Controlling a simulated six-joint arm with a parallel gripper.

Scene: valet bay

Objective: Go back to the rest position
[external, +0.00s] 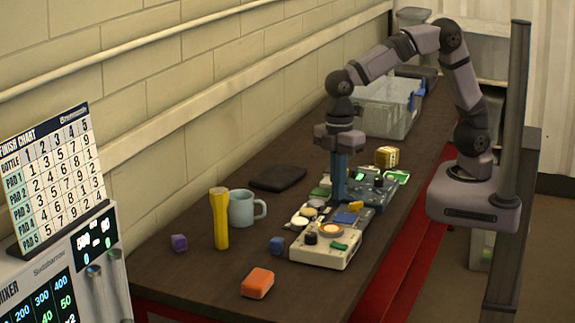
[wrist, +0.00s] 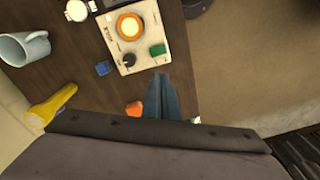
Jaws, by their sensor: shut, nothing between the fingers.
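My gripper (external: 339,178) points straight down over the dark workbench (external: 185,280), its blue-grey fingers shut with nothing between them.
Around the box stand a blue mug (external: 241,208), a yellow flashlight (external: 219,218), an orange block (external: 257,283), a small blue cube (external: 277,245) and a purple cube (external: 179,243).

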